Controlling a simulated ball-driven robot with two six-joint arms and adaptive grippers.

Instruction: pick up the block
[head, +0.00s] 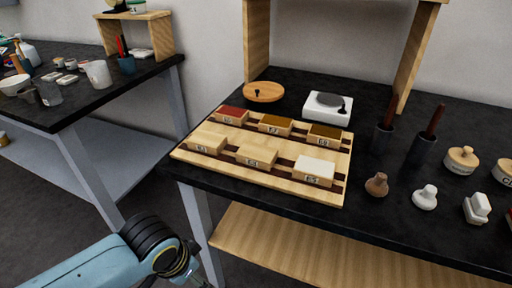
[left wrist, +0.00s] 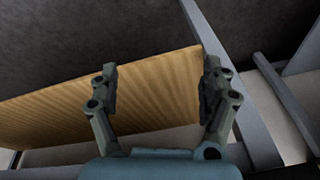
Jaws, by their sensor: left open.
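Several small wooden block-shaped pieces with number labels sit in two rows on a slotted wooden board (head: 192,157) on the black table. The back row has a red-topped block (head: 232,113), an orange-brown-topped block (head: 276,122) and a darker brown-topped block (head: 325,133). The front row has two pale wooden blocks, left (head: 207,144) and middle (head: 256,156), and a white-topped block (head: 315,169). I cannot tell which is the task's block. My left gripper (left wrist: 160,74) is open and empty in the left wrist view, facing a wooden shelf. My right gripper is not in view.
The black table (head: 395,205) also holds a round wooden lid (head: 263,92), a white scale (head: 328,107), two dark mortar-like cups with handles and several small knobs. A wooden lower shelf (head: 290,250) lies under it. Another table (head: 75,115) stands left.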

